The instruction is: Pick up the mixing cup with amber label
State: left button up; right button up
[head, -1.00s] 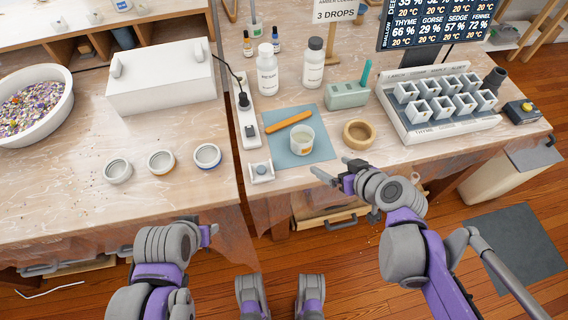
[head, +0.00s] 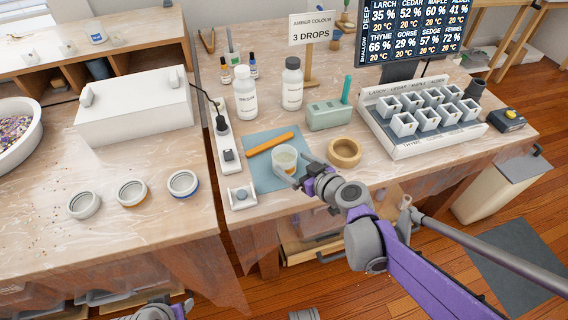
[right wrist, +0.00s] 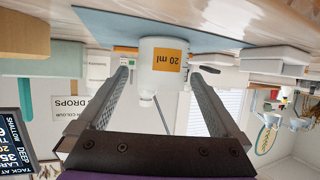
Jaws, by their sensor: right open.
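The mixing cup (head: 284,155), translucent white, stands upright on the blue-grey mat (head: 262,181). In the right wrist view, which is upside down, the cup (right wrist: 160,52) shows its amber label reading 20 ml. My right gripper (head: 297,169) is open at the cup's near right side. In the right wrist view its fingers (right wrist: 158,77) point at the cup, one to each side, with the cup at or between the tips. Contact cannot be told. Only a piece of my left arm shows at the bottom edge of the head view; its gripper (head: 188,306) is barely visible.
An orange stick (head: 269,144) lies behind the cup. A wooden ring-shaped dish (head: 345,151) stands close to the right. Two white bottles (head: 245,103), a green block (head: 330,118) and a mould tray (head: 430,138) are farther back. Three round pots (head: 131,192) stand on the left bench.

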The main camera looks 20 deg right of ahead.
aim_at(278, 156)
jog(key=x, duration=0.2)
jog(key=b+x, duration=0.1)
jog(key=x, duration=0.1)
jog(key=shift+w+a+f, duration=0.1)
jog(key=shift+a+f, duration=0.05)
jog(key=shift+f, duration=0.2)
jog(key=shift+c, duration=0.9)
jog(key=c, duration=1)
jog(key=shift+r, duration=0.25)
